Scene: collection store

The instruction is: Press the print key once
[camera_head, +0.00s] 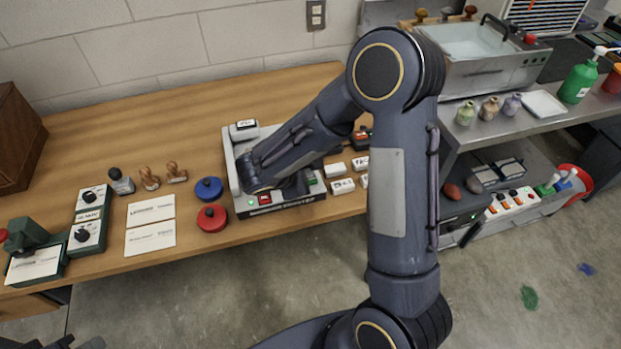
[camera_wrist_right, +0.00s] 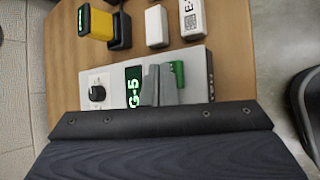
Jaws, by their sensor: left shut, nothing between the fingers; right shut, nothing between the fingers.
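A pale label machine (camera_head: 232,170) sits on the wooden table. Its front has a small red key (camera_head: 265,199) and a green key (camera_head: 311,179). In the right wrist view its green key (camera_wrist_right: 179,75) is partly hidden by my fingers, beside a lit "G-5" display (camera_wrist_right: 133,88) and a black knob (camera_wrist_right: 97,93). No lettering on the keys is readable. My right gripper (camera_wrist_right: 160,84) is shut and empty, with its fingertips over the panel close beside the green key; contact cannot be told. My left gripper (camera_head: 75,342) shows only partly at the bottom left edge, shut.
Red (camera_head: 211,218) and blue (camera_head: 208,189) round pads, wooden-handled stamps (camera_head: 150,179) and cards (camera_head: 151,209) lie left of the machine. White blocks (camera_head: 342,186) stand to its right. A metal bench (camera_head: 490,134) stands further right. My right arm hides part of the machine.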

